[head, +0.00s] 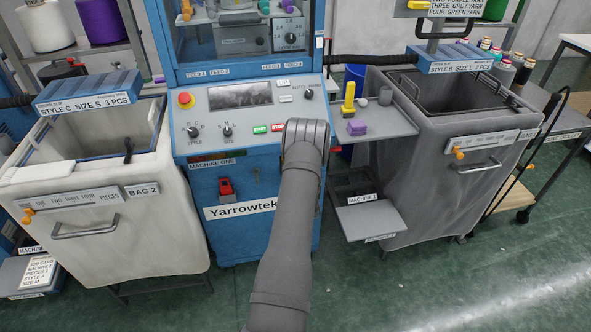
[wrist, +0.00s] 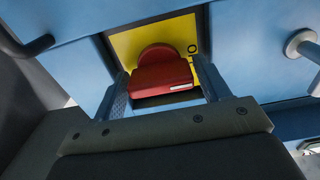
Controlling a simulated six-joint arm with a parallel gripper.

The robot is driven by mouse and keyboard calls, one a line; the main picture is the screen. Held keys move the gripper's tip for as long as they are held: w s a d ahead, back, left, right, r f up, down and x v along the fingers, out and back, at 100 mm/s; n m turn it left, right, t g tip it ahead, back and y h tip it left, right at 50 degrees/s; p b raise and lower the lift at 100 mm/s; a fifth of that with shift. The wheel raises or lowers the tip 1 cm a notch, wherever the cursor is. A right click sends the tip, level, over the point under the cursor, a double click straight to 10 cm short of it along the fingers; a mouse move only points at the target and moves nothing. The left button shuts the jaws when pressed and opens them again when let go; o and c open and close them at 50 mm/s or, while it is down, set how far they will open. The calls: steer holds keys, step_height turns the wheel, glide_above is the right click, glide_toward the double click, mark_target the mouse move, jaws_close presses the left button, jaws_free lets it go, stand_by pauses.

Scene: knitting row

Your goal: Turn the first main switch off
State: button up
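In the wrist view a red switch handle (wrist: 162,76) stands out from a yellow plate (wrist: 126,43) on a blue panel. A mark like an O shows at the plate's right side. My gripper (wrist: 164,80) is open, with one finger on each side of the red handle. A narrow gap shows at the right finger; I cannot tell whether the left finger touches. In the head view my arm hides the gripper and this handle, in front of the blue machine (head: 190,228) labelled MACHINE ONE.
A red lock-like part (head: 225,189) hangs on the machine's front. Above are a red emergency button (head: 186,99), selector knobs and green and red buttons. A pale bag cart (head: 150,240) stands left, a grey cart (head: 430,190) right. A side shelf (head: 385,125) holds small items.

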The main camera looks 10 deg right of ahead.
steer(key=shift+s, duration=0.1)
steer(key=s, duration=1.7)
steer(key=shift+s, duration=0.15)
steer(key=w, duration=1.7)
steer(key=shift+w, duration=0.25)
